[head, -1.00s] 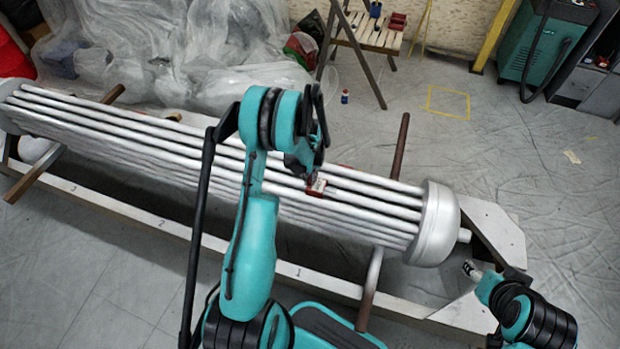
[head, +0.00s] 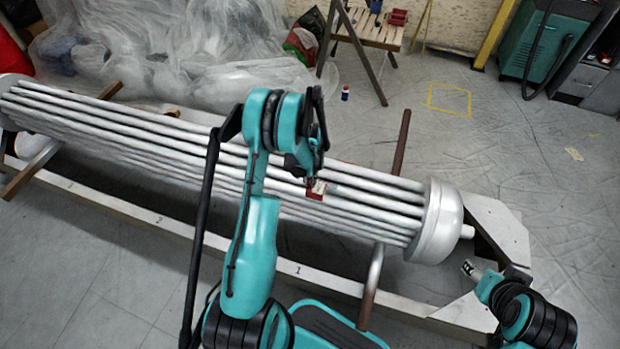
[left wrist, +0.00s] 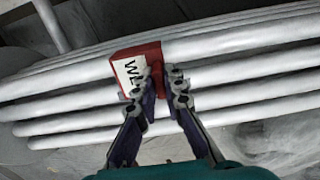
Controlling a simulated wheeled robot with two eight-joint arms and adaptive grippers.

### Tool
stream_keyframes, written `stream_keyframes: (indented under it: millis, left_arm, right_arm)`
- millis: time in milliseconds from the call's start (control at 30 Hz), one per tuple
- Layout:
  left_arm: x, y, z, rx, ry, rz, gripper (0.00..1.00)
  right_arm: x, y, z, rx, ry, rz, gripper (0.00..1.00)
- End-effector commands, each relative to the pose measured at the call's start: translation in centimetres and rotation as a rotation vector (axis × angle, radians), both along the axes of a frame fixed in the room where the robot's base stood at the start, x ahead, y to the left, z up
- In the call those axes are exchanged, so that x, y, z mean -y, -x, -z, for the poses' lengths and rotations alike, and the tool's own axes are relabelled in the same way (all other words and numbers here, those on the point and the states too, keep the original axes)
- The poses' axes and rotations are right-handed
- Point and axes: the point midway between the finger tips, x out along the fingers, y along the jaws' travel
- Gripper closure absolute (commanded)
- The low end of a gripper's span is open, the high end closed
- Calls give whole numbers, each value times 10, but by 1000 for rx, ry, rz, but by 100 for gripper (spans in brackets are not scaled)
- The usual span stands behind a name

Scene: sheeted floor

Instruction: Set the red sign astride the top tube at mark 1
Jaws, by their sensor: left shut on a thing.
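The small red sign (head: 316,190) with a white lettered face is at the tube bundle (head: 378,187), above the painted mark 1 (head: 297,269) on the pale beam. My left gripper (head: 311,178) is shut on the sign.
The bundle's rounded end cap (head: 441,222) and a brown post (head: 401,145) stand right of the sign. The pale beam (head: 340,284) runs along the near side. A wooden stool (head: 372,34) and plastic sheeting (head: 180,50) are behind.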

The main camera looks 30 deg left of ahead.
Motion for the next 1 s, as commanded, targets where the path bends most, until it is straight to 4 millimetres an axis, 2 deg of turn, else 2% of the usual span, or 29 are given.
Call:
stream_keyframes:
  millis: [600, 1000]
  left_arm:
    - [0, 0, 37, 0, 0, 0, 100]
    - [0, 0, 46, 0, 0, 0, 100]
  right_arm:
    - [0, 0, 0, 0, 0, 0, 47]
    - [0, 0, 0, 0, 0, 0, 47]
